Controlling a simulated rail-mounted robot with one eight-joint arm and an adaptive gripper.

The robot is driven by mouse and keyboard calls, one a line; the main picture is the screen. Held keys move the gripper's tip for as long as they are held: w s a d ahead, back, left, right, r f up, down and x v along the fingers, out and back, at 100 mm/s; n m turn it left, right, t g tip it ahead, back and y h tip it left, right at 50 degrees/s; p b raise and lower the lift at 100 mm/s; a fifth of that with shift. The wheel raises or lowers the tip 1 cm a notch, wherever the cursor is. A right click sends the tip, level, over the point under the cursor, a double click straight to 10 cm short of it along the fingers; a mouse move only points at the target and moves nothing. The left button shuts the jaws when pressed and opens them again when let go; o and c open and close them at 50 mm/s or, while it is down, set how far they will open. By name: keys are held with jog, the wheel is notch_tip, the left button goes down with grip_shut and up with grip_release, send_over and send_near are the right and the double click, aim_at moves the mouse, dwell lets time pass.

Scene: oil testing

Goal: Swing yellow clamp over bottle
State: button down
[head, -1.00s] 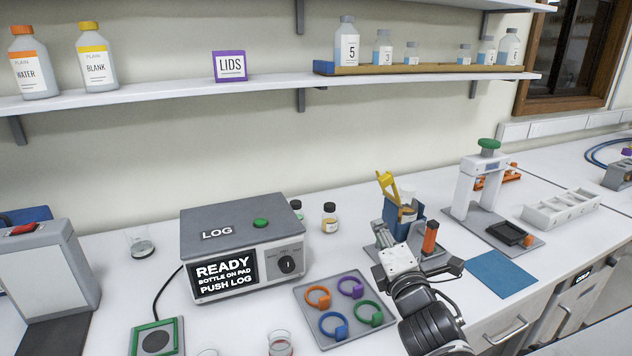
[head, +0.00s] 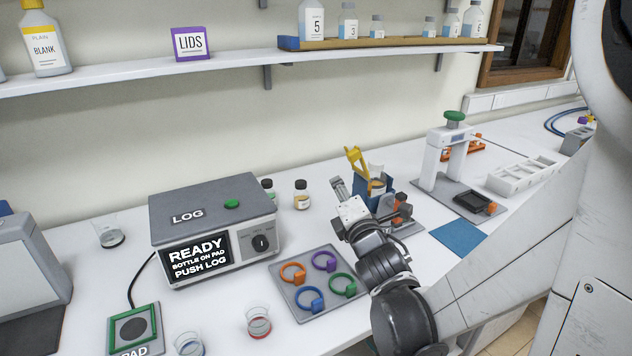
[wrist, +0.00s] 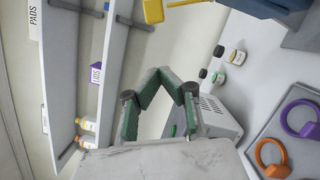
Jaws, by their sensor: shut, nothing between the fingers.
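The yellow clamp (head: 357,162) stands raised and tilted at the left of the blue holder (head: 363,190), beside and clear of the bottle's top. The bottle (head: 377,184) sits upright in the holder with amber liquid and a pale upper part. Its lower part is hidden. My gripper (head: 341,188) is shut and empty, in front of and left of the holder, below the clamp. In the wrist view the finger pads (wrist: 163,76) meet in the middle. Part of the yellow clamp (wrist: 153,10) shows at the top edge, apart from the fingers.
A grey tray with coloured rings (head: 318,282) lies front left of my gripper. Small dark-capped vials (head: 301,195) and the LOG box (head: 215,228) stand to the left. A white press (head: 445,160) and blue mat (head: 459,238) are to the right.

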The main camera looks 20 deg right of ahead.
jog(key=w+d+r+p, duration=0.1)
jog(key=w+d+r, duration=0.1)
jog(key=w+d, duration=0.1)
jog(key=shift+w+d, duration=0.25)
jog(key=shift+w, duration=0.65)
jog(key=shift+r, duration=0.2)
